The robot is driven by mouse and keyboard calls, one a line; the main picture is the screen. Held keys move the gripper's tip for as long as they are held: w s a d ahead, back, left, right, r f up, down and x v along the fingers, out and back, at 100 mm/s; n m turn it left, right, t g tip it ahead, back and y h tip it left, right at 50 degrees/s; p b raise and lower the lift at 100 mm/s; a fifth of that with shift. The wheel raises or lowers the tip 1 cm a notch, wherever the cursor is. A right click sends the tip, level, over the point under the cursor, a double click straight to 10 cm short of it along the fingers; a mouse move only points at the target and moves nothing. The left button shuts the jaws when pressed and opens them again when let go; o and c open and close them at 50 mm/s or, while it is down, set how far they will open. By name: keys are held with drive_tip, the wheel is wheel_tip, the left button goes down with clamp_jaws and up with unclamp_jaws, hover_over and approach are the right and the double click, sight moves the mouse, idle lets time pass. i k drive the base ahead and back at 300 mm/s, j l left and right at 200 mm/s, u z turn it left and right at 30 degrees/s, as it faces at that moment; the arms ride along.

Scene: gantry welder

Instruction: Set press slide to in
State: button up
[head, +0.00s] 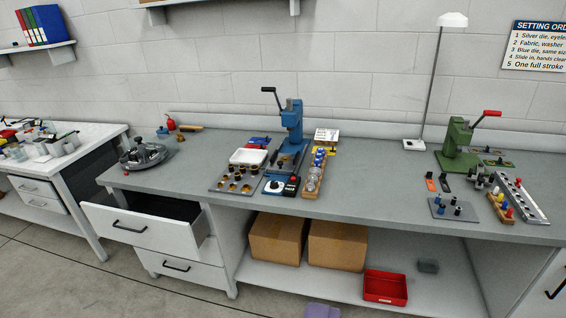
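Two hand presses stand on the long grey workbench (360,190). The blue press (292,125) is near the middle, upright, with a black-knobbed lever (268,90) reaching up to the left. The green press (456,146) stands to the right, with a red-handled lever (488,113) raised to the right. A press slide is too small to make out at either base, so I cannot tell its position. My gripper is not in view.
The top left drawer (140,231) stands open in front of the bench. Trays of small parts, a white box (249,157) and a wooden rack (313,175) crowd the blue press. A lamp (436,80) stands left of the green press. Floor is clear at lower left.

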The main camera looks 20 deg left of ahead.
sight(281, 164)
drive_tip(key=i+j, duration=0.15)
drive_tip(key=i, duration=0.4)
drive_tip(key=i+j, duration=0.15)
drive_tip(key=i, duration=0.4)
drive_tip(key=i+j, duration=0.15)
drive_tip(key=i, duration=0.4)
drive_tip(key=i+j, duration=0.15)
drive_tip(key=i, duration=0.4)
drive_tip(key=i+j, duration=0.2)
drive_tip(key=i, duration=0.3)
drive_tip(key=i+j, duration=0.15)
drive_tip(key=i, duration=0.4)
